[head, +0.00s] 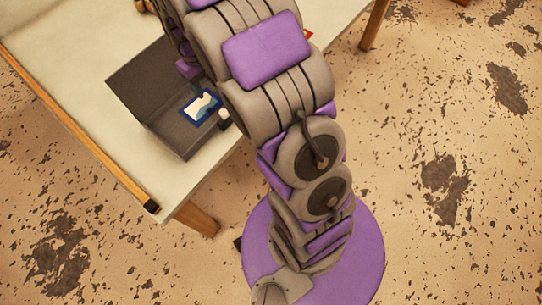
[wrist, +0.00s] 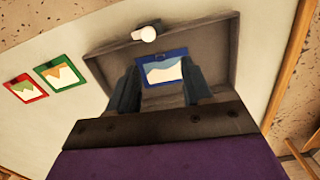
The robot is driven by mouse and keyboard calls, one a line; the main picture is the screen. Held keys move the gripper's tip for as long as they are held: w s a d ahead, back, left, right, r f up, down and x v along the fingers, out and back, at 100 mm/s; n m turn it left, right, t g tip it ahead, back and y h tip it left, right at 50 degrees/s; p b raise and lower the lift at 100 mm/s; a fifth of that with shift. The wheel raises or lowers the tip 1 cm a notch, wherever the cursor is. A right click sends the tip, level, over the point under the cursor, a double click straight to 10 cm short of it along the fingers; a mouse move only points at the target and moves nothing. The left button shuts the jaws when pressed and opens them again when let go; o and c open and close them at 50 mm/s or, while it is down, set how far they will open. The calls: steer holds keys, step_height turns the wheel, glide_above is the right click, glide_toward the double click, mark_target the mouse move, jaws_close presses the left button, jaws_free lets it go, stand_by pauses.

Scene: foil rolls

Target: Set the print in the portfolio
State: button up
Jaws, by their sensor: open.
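The portfolio is an open dark grey case, seen in the head view (head: 178,135) and the wrist view (wrist: 225,42). A blue-framed print with a pale blue and white picture lies inside it, in the head view (head: 203,106) and the wrist view (wrist: 166,70). My gripper (wrist: 160,66) is open, its two dark fingers on either side of the print in the wrist view. I cannot tell whether they touch it. In the head view my arm hides part of the portfolio's right side.
A white knob-like piece (wrist: 145,34) sits at the portfolio's edge. A red-framed print (wrist: 27,88) and an orange-and-green one (wrist: 60,76) lie on the pale table (head: 50,40) outside the portfolio. The table has wooden edges; bare table lies left of the portfolio.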

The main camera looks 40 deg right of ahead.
steer(key=s+r+m, duration=0.1)
steer(key=s+r, duration=0.2)
steer(key=s, duration=0.8)
steer(key=s+r+g, duration=0.1)
steer(key=s+r, duration=0.3)
steer(key=s, duration=0.8)
steer(key=s+r+m, duration=0.1)
steer(key=s+r, duration=0.3)
steer(key=s, duration=0.7)
steer(key=shift+s+m, duration=0.3)
steer(key=shift+s, duration=0.05)
steer(key=shift+c, duration=0.6)
steer(key=shift+a, duration=0.1)
